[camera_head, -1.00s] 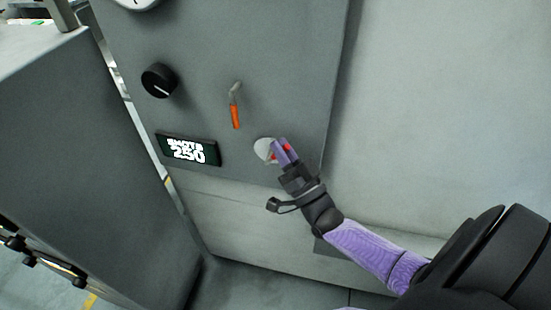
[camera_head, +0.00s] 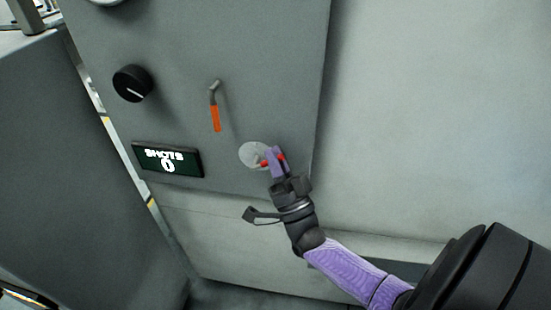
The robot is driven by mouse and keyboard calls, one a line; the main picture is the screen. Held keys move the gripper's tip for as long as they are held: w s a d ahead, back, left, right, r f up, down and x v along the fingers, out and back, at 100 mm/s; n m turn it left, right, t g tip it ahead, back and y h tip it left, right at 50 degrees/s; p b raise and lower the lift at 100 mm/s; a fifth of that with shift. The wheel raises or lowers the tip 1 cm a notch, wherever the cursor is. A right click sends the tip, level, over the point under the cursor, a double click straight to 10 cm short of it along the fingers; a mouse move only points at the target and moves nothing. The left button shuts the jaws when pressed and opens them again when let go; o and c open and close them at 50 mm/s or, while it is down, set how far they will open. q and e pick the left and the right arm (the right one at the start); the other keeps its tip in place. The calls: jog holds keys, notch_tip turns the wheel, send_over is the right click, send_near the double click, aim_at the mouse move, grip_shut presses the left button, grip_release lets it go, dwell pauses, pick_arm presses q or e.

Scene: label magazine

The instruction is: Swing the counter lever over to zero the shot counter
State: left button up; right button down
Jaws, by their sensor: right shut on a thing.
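The counter lever, a red handle (camera_head: 268,160) on a round pale grey disc (camera_head: 250,154), sits on the grey panel (camera_head: 270,60). My right gripper (camera_head: 272,158) is shut on the red handle, its purple fingers hiding most of it. The shot counter display (camera_head: 168,160), left of the disc, reads SHOTS 0. My left gripper is out of view.
An orange-handled lever (camera_head: 215,117) hangs downward above and left of the disc. A black knob (camera_head: 132,84) is farther left, and part of a white gauge (camera_head: 106,2) shows at the top. A dark grey cabinet (camera_head: 50,160) stands at the left.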

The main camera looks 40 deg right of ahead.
jog(key=c, duration=0.9)
grip_release()
jog(key=shift+c, duration=0.2)
jog(key=b+v, duration=0.1)
jog(key=v, duration=0.9)
jog(key=shift+b, duration=0.35)
jog(key=shift+w, duration=0.1)
